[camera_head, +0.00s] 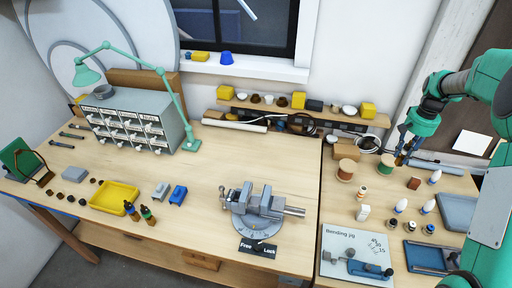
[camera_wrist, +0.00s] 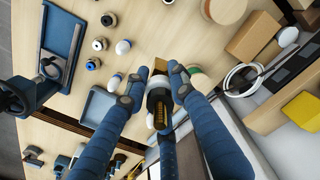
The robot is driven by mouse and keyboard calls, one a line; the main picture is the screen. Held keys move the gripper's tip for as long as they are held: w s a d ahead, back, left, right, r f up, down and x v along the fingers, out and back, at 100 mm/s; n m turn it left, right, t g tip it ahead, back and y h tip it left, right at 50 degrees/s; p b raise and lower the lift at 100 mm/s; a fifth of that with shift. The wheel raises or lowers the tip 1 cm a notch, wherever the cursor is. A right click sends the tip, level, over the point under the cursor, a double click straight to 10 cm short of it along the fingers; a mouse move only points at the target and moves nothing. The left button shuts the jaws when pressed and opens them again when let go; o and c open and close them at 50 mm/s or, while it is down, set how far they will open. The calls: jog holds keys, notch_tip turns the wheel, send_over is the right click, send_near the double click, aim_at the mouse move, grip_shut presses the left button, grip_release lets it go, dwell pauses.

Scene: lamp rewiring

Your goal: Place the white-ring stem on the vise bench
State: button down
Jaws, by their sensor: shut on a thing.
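My gripper (camera_head: 402,152) is raised over the back of the right-hand table in the head view. In the wrist view my gripper (camera_wrist: 160,76) is shut on the white-ring stem (camera_wrist: 158,98), a small part with a white band, a dark collar and a brass threaded end. In the head view the stem is too small to make out at the fingers. The vise bench (camera_head: 215,165) is the wooden table left of my gripper. A grey vise (camera_head: 262,202) stands on it on a round dial base, with a "Free / Lock" plate (camera_head: 258,249) in front.
The right table holds wooden spools (camera_head: 346,169), white-tipped parts (camera_head: 400,206), a grey tray (camera_head: 458,211) and a bending jig board (camera_head: 352,252). On the vise bench stand a drawer cabinet (camera_head: 140,118), green lamp (camera_head: 165,85) and yellow tray (camera_head: 112,197). Bare wood lies behind the vise.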

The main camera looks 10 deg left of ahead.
jog(key=s+a+r+n, duration=0.1)
jog(key=s+a+n, duration=0.1)
jog(key=a, duration=1.1)
jog(key=s+a+n, duration=0.1)
jog(key=a+n, duration=0.1)
jog(key=a, duration=1.1)
jog(key=s+a+n, duration=0.1)
jog(key=s+a, duration=0.2)
jog(key=a, duration=0.4)
jog(key=s+a+n+p, duration=0.1)
jog(key=s+a+n, duration=0.1)
jog(key=s+a, duration=0.3)
jog(key=s+a+n, duration=0.1)
jog(key=s+a, duration=0.1)
jog(key=a, duration=0.6)
jog(key=s+a+n+p, duration=0.1)
jog(key=s+a+n, duration=0.1)
jog(key=s+a, duration=0.75)
jog(key=s+a+n, duration=0.3)
jog(key=s+a, duration=0.3)
jog(key=s, duration=0.6)
jog(key=s+a+n+p, duration=0.1)
jog(key=s+a+n, duration=0.1)
jog(key=s+a, duration=0.7)
notch_tip(320, 180, down, 11)
jog(key=s+d, duration=0.1)
jog(key=s, duration=0.1)
jog(key=shift+s+d+n, duration=0.25)
jog(key=shift+d+n, duration=0.05)
jog(key=shift+f, duration=0.1)
